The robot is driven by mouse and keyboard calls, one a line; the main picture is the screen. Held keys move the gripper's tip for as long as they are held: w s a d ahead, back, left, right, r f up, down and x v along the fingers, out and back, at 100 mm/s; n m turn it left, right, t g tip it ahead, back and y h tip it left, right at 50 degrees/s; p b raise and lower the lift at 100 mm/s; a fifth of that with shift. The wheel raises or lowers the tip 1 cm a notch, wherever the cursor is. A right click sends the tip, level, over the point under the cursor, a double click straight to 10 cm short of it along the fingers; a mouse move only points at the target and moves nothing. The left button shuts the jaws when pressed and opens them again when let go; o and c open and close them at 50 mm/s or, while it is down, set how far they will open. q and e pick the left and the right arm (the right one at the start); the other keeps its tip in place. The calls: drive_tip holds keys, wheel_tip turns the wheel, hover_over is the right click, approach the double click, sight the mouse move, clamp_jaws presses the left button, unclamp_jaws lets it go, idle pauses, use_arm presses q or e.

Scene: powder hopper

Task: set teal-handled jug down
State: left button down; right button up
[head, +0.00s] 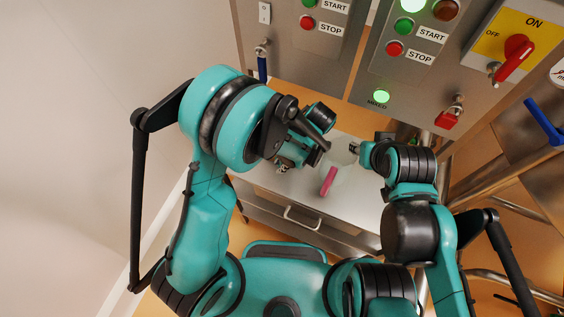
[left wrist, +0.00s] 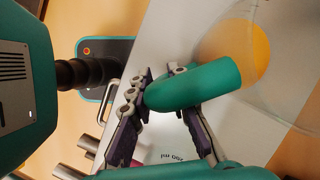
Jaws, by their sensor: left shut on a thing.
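The teal handle (left wrist: 205,88) of a clear jug lies between the fingers of my left gripper (left wrist: 163,78) in the left wrist view. My left gripper is shut on this handle. The jug's see-through body (left wrist: 285,85) extends to the right there, with orange showing through it. In the head view my left gripper (head: 287,163) is over the left part of a pale worktop (head: 268,172), and the teal handle cannot be made out. My right gripper (head: 357,148) is at the worktop's right side. Its fingers are too small to judge.
A pink handle (head: 328,182) shows over the worktop, beside a faint clear shape between the grippers. The worktop has a drawer handle (head: 301,217) at its front. Steel control panels (head: 350,40) stand behind, and metal pipes (head: 500,200) are on the right.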

use_arm(q)
drive_tip(key=c, duration=1.4)
unclamp_jaws()
drive_tip(key=shift+f, duration=0.1)
drive_tip(key=shift+d+r, duration=0.15)
drive_tip(key=shift+r, duration=0.35)
drive_tip(key=p+v, duration=0.2)
drive_tip(key=v, duration=0.9)
drive_tip(key=s+a+r+n+t+h, duration=0.1)
drive_tip(key=a+r+n+t, duration=0.1)
drive_tip(key=a+n, duration=0.3)
drive_tip(key=s+a+r+n+t+h, duration=0.2)
drive_tip(key=a+r+n, duration=0.3)
drive_tip(key=a, duration=0.3)
drive_tip(key=s+a+r+n+t+h, duration=0.1)
drive_tip(key=s+a+r+n+t, duration=0.1)
drive_tip(key=a+r+n+t, duration=0.2)
drive_tip(key=shift+s+a+r+n, duration=0.1)
drive_tip(key=shift+a+n, duration=0.5)
drive_tip(key=shift+a, duration=0.55)
